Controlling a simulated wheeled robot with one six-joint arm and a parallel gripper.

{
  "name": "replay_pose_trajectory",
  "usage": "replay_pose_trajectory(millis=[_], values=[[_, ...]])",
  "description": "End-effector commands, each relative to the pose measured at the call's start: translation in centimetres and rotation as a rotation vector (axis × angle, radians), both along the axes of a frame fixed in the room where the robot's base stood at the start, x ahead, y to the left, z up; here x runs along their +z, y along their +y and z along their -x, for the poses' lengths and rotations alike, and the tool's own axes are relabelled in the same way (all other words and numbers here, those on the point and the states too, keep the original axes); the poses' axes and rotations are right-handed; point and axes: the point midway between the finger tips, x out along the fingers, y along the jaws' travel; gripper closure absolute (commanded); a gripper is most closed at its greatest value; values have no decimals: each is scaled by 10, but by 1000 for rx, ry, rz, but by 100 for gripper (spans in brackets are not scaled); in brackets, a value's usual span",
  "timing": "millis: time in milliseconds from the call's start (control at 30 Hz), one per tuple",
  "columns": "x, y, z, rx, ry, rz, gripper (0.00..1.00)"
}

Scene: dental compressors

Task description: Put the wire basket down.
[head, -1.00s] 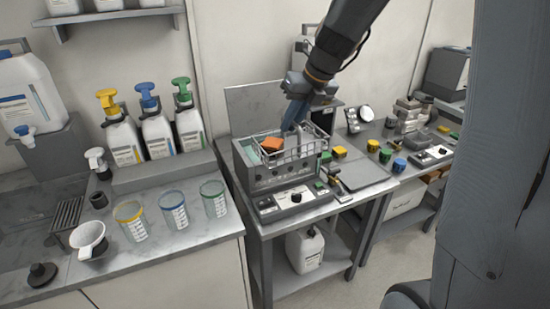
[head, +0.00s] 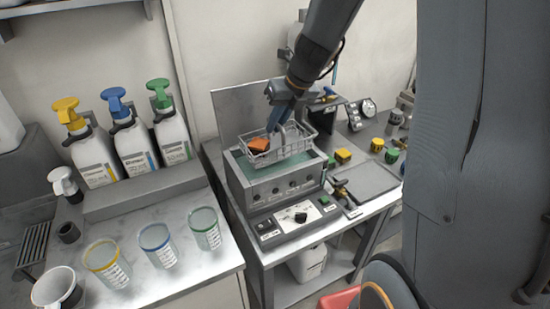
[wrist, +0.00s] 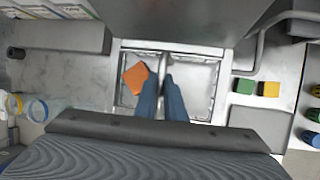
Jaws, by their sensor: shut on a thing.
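The wire basket (head: 292,149) hangs from my gripper (head: 277,122) above the open tank of the grey ultrasonic cleaner (head: 285,187). The gripper is shut on the basket, with its blue fingers at the basket's middle. An orange item (head: 259,145) lies in the left part of the basket. In the wrist view the basket (wrist: 197,85) shows beneath my fingers (wrist: 161,85), with the orange item (wrist: 135,78) to their left. Greenish liquid shows in the tank below the basket.
The cleaner's raised lid (head: 232,108) stands behind it. A flat grey tray (head: 365,180) and small yellow and green blocks lie to the right. Bottles with coloured pumps (head: 130,140) and several beakers (head: 155,243) stand on the left counter.

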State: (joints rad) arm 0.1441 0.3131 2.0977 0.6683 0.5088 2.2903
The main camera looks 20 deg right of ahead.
Motion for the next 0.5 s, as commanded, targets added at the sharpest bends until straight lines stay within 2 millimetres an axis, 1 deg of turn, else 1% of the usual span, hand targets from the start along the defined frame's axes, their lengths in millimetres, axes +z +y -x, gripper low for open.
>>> replay_pose_trajectory(millis=[33,100,233,333,500], values=[[-13,0,1,-2,4,0,100],[-30,1,0,-1,3,-1,100],[-58,2,0,1,3,0,100],[-71,2,0,2,0,1,100],[-81,2,-1,3,-1,-1,100]])
